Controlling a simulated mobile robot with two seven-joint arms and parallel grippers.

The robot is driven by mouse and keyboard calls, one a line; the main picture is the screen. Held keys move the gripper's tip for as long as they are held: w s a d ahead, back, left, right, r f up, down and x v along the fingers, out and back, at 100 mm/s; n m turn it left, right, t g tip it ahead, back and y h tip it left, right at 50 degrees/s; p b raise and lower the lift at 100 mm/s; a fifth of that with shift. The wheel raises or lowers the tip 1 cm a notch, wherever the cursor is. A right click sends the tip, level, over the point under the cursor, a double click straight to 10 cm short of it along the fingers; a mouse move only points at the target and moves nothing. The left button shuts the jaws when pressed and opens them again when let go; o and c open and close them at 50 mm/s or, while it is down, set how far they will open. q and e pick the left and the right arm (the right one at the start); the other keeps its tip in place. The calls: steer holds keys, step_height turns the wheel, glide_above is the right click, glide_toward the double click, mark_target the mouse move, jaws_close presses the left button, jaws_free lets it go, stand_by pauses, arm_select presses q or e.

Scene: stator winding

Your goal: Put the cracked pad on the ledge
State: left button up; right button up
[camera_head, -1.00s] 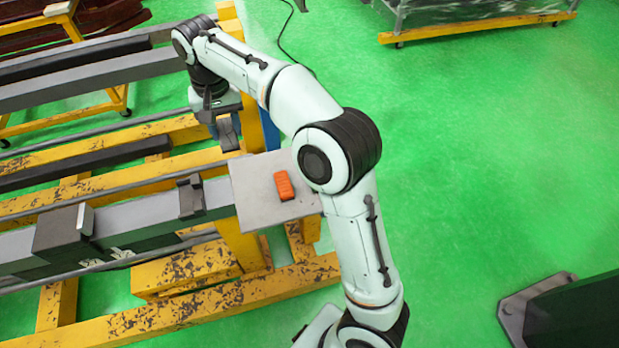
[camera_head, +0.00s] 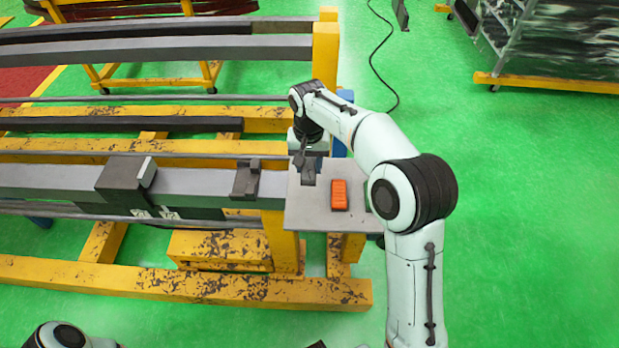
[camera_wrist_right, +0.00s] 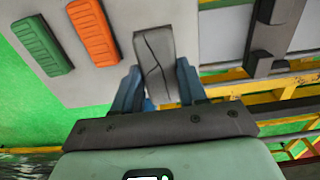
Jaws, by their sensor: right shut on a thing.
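The cracked pad (camera_wrist_right: 160,62) is grey with dark crack lines across its face. My right gripper (camera_wrist_right: 157,88) is shut on it, with a blue finger on each side. In the head view the right gripper (camera_head: 308,166) is at the back left corner of a flat grey plate (camera_head: 310,215), which may be the ledge. I cannot tell whether the pad touches the plate. An orange pad (camera_head: 339,194) lies on the plate. A green pad (camera_wrist_right: 42,45) lies beside it and is mostly hidden by my right arm in the head view. My left gripper is not in view.
A yellow rack with grey rails (camera_head: 205,183) runs left from the plate. Dark blocks (camera_head: 126,177) sit on the front rail, one (camera_head: 246,180) near the plate. A black cable (camera_head: 385,60) lies on the green floor, which is open at right.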

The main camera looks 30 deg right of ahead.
mark_target(309, 175)
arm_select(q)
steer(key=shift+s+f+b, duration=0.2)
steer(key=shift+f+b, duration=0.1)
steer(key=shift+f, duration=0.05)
arm_select(e)
steer(key=shift+f, duration=2.45)
steer(key=shift+f, duration=0.1)
steer(key=shift+f, duration=0.1)
steer(key=o, duration=1.1)
steer(key=shift+c, duration=0.2)
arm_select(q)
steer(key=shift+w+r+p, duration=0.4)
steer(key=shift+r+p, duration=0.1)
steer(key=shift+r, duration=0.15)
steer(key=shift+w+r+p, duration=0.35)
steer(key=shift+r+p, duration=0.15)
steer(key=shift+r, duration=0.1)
arm_select(e)
step_height(309, 175, up, 12)
steer(key=shift+r, duration=0.2)
